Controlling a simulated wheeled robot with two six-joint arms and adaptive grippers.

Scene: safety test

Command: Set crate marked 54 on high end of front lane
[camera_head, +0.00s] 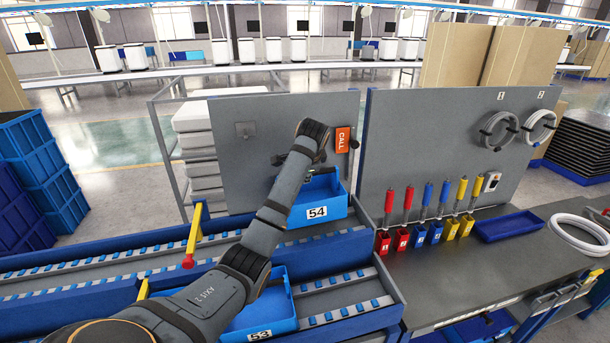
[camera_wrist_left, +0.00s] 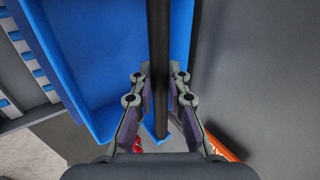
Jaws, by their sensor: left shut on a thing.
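The blue crate marked 54 (camera_head: 317,212) is at the right end of the back roller lane (camera_head: 170,258), below my left wrist. I cannot tell whether it touches the lane. In the left wrist view my left gripper (camera_wrist_left: 160,92) is shut on a dark bar above the blue crate (camera_wrist_left: 95,60), apparently its handle. In the head view my arm mostly hides the gripper. The front lane (camera_head: 345,301) runs nearer to me. A blue crate marked 53 (camera_head: 259,325) sits on it, partly hidden by my arm. My right gripper is not in view.
A grey panel with an orange CALL sign (camera_head: 342,139) stands close behind crate 54. A yellow bar with a red tip (camera_head: 194,236) rises by the lanes. The workbench (camera_head: 455,275) on the right holds coloured tools and a blue tray (camera_head: 510,227). Blue crates (camera_head: 40,160) are stacked left.

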